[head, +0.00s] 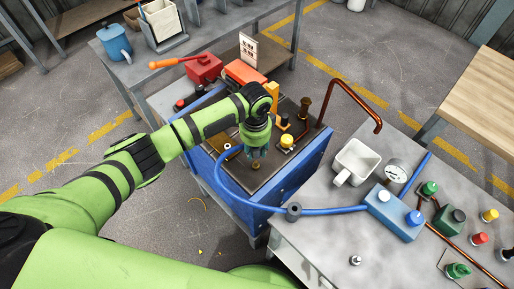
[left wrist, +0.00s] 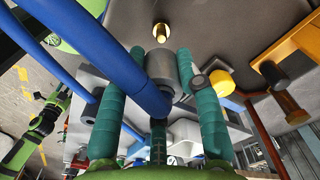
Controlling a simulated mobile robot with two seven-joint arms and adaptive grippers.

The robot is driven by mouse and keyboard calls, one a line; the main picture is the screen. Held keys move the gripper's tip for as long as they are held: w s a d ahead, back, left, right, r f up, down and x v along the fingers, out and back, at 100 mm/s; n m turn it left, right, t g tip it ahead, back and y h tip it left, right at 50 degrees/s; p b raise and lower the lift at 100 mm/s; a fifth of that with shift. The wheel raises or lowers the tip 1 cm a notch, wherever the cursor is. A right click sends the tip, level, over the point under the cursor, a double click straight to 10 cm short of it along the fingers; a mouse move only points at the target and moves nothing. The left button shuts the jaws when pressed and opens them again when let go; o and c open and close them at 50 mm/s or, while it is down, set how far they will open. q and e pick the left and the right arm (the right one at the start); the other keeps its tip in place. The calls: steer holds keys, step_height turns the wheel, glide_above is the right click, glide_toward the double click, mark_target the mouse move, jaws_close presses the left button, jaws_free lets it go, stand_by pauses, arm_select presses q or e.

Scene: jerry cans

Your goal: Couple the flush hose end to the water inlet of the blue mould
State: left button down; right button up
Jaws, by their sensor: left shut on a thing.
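The blue mould (head: 305,168) has a dark top plate with fittings. My left gripper (head: 258,156) is over that plate. In the left wrist view its teal fingers (left wrist: 160,62) are shut on the grey hose end (left wrist: 163,72) of the blue flush hose (left wrist: 105,62). My right gripper is not seen.
A yellow-topped fitting (head: 287,140) and a brass post (head: 305,106) stand on the plate. A copper pipe (head: 352,97) arches at the right. The grey table (head: 330,255) holds a white container (head: 355,160), a gauge (head: 397,171) and a blue box (head: 394,212).

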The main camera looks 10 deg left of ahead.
mark_target(256, 162)
arm_select(q)
steer(key=shift+r+p, duration=0.1)
steer(key=shift+p, duration=0.25)
step_height(256, 162, down, 3)
steer(key=shift+r+b, duration=0.15)
steer(key=shift+b, duration=0.7)
steer(key=shift+w+f+b, duration=0.1)
steer(key=shift+f+b, duration=0.4)
steer(key=shift+f, duration=0.4)
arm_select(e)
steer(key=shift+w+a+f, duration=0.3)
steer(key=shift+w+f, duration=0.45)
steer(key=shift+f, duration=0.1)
arm_select(q)
steer(key=shift+p, duration=0.3)
steer(key=shift+f, duration=0.1)
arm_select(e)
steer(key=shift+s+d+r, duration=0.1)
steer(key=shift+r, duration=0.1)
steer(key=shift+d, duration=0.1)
